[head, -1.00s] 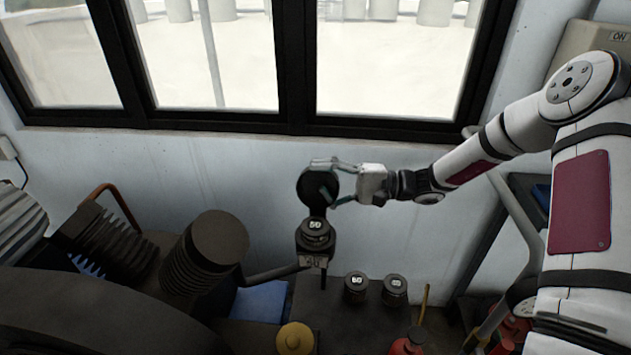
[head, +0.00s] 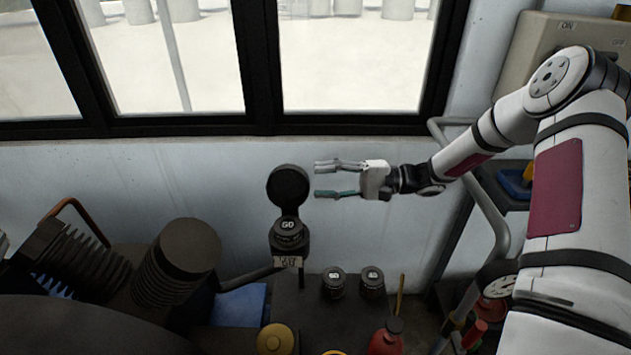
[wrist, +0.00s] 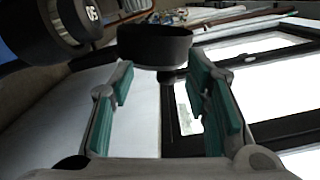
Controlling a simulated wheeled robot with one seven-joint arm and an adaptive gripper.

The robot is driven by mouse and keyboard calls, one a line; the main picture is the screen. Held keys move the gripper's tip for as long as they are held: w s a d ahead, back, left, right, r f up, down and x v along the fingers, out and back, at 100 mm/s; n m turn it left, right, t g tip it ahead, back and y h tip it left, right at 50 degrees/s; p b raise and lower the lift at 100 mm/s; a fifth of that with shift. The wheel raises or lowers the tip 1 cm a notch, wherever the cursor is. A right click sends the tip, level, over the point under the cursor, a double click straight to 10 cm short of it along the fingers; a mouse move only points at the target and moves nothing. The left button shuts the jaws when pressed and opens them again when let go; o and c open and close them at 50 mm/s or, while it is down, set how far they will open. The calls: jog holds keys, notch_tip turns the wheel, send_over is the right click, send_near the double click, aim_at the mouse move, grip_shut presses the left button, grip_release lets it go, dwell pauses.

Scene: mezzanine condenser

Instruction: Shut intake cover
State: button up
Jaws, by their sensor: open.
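The intake cover (head: 288,187) is a round black lid that stands upright, open, behind the intake. A dark cylinder marked 60 (head: 287,229) sits at the intake mouth, above a small label plate (head: 287,262). My gripper (head: 327,180) is open and empty, just right of the cover, with its fingers pointing left at it. In the wrist view the cover (wrist: 154,44) shows beyond the open teal-padded fingers (wrist: 165,90), and the marked cylinder (wrist: 80,22) is at the upper left. The cover appears apart from both fingers.
Two similar dark cylinders (head: 334,281) stand on the bench right of the intake. A yellow-topped object (head: 275,339) and a red bottle (head: 386,337) are in front. Ribbed dark machinery (head: 178,262) is at left. The wall below the window is clear.

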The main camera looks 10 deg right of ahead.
jog(key=shift+s+a+r, duration=0.15)
jog(key=shift+s+a, duration=0.1)
jog(key=shift+a, duration=0.05)
jog(key=shift+r, duration=0.1)
notch_tip(320, 180, up, 10)
dwell(0.7)
